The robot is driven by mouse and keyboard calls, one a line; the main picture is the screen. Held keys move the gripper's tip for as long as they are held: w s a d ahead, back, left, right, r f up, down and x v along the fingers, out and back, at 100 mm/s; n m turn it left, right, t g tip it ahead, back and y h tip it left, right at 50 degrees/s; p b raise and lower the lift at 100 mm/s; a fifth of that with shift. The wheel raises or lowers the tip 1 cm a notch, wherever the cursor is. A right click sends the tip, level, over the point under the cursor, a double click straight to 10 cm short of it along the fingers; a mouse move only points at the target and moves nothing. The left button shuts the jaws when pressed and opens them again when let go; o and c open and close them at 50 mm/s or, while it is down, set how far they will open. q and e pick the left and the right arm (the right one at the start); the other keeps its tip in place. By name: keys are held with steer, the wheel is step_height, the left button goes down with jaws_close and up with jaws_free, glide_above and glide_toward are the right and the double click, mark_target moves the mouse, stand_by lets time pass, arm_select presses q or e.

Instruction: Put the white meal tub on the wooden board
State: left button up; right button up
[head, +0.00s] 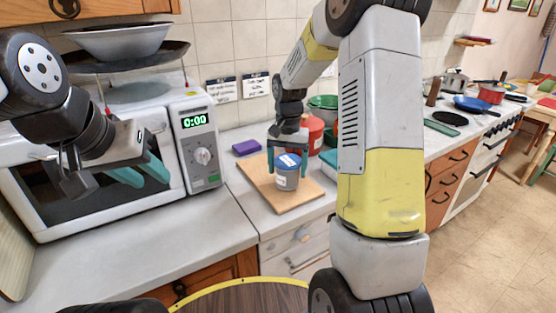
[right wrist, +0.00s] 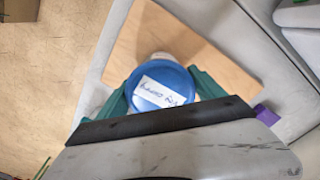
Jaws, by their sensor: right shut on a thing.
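The white meal tub (head: 287,181) has a blue lid with a white label and stands upright over the wooden board (head: 262,186). My right gripper (head: 287,163) is shut on the tub, with its teal fingers on either side of it. In the right wrist view the blue lid (right wrist: 176,78) lies between the fingers, with the board (right wrist: 205,60) beneath. Whether the tub's base touches the board I cannot tell. My left gripper (head: 140,173) is open and empty in front of the microwave.
The microwave (head: 201,140) stands left of the board, with bowls above it. A purple block (head: 246,147), a red canister (head: 313,135) and a green container (head: 324,102) sit behind the board. Bare counter (head: 170,232) lies in front of the microwave.

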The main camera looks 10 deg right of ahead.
steer(key=shift+f, duration=0.15)
steer(key=o, duration=1.9)
step_height(320, 180, up, 12)
steer(key=shift+r, duration=0.15)
steer(key=s+r+n+t, duration=0.2)
steer(key=s, duration=0.6)
steer(key=s+a+r+n+t+y, duration=0.1)
steer(key=s+r+t, duration=0.1)
steer(key=s, duration=0.6)
steer(key=s+a+r+n+t+y, duration=0.1)
steer(key=s+r+n+t, duration=0.1)
steer(key=s, duration=0.6)
steer(key=shift+n, duration=0.3)
